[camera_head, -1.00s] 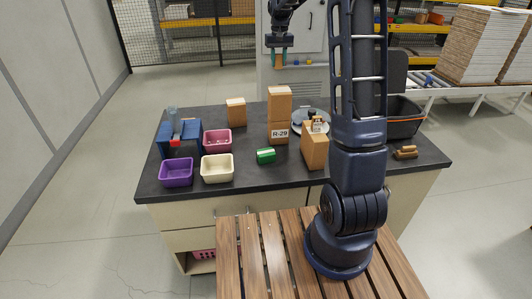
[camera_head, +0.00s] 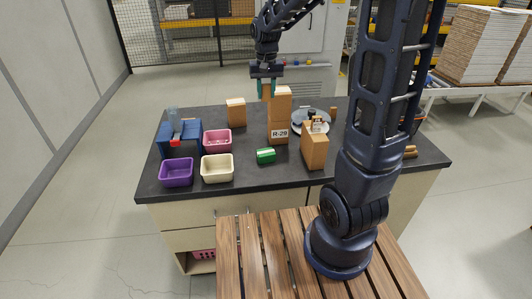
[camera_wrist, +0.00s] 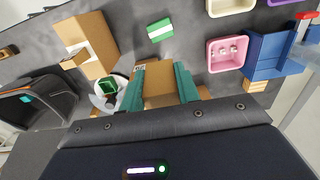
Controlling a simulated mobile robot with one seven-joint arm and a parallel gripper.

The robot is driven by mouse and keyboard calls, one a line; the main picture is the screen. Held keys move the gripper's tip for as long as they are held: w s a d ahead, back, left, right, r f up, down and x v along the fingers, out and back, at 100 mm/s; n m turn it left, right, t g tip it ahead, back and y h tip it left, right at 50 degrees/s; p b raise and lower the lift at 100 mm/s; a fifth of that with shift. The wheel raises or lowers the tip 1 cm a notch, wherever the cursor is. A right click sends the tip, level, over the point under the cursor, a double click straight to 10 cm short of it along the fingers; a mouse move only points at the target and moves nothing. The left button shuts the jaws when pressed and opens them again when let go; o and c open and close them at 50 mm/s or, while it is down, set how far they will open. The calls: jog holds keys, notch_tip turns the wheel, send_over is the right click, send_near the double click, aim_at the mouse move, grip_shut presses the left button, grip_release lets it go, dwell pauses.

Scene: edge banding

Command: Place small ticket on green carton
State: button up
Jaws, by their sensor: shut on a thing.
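My gripper (camera_head: 266,93) is shut on a small brown block (camera_head: 266,88), held upright between its teal fingers; brown also fills the gap between the fingers (camera_wrist: 160,72) in the wrist view. I cannot tell whether this block is the small ticket. The gripper is above the counter, overlapping the top left of a tall carton stack in the head view. The green carton (camera_head: 266,156) with a white stripe lies on the counter in front of that stack. It also shows in the wrist view (camera_wrist: 160,29), ahead of the fingers and clear of them.
The tall brown stack (camera_head: 279,112) bears an R-29 label. A brown carton (camera_head: 315,150) stands to its right and another (camera_head: 236,112) behind left. Pink (camera_head: 217,141), cream (camera_head: 217,168) and purple (camera_head: 176,173) bins stand left. Counter around the green carton is clear.

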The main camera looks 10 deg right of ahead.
aim_at(266, 101)
notch_tip(266, 101, down, 4)
jog(key=shift+w+r, duration=0.15)
notch_tip(266, 101, down, 20)
jog(key=shift+f, duration=0.25)
dwell(0.5)
jog(key=shift+f, duration=0.1)
jog(key=o, duration=0.9)
jog(key=shift+o, duration=0.2)
notch_tip(266, 101, up, 12)
jog(key=s+d+r+t, duration=0.1)
jog(key=s+d+r, duration=0.3)
jog(key=r, duration=0.3)
jog(key=s+d+r+t, duration=0.1)
jog(key=s+d+r, duration=0.3)
jog(key=d+r, duration=0.15)
jog(key=s+d+r+t, duration=0.1)
jog(key=s+d+r, duration=0.1)
jog(key=s, duration=0.4)
jog(key=s+d+r+t, duration=0.1)
jog(key=s+d+r, duration=0.2)
jog(key=s+r, duration=0.2)
jog(key=shift+s+t, duration=0.3)
jog(key=shift+s, duration=0.95)
